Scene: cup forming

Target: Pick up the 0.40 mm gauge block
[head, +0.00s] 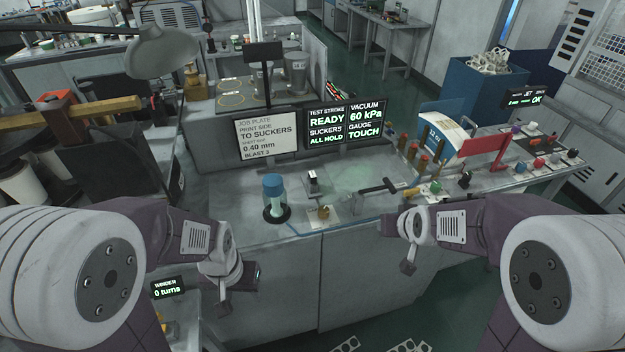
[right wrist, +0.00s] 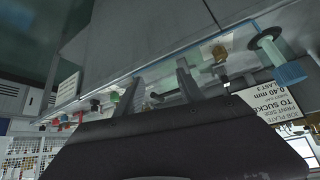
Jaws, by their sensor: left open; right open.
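I cannot single out the 0.40 mm gauge block for certain. A small brass-coloured piece (head: 323,212) sits near the bench's front edge, with a small dark upright piece with a pale top (head: 313,183) behind it. The brass-coloured piece also shows in the right wrist view (right wrist: 219,52). My left gripper (head: 240,287) is open and empty, low in front of the bench. My right gripper (right wrist: 158,73) is open in the right wrist view, with nothing between its fingers; it is apart from the bench pieces.
A blue-capped container (head: 273,186) stands on a dark round base left of the brass piece. A black T-shaped handle (head: 379,187) lies to the right. A job sign (head: 266,133) reads 0.40 mm; a status screen (head: 346,123) stands beside it. Several coloured knobs line the right bench.

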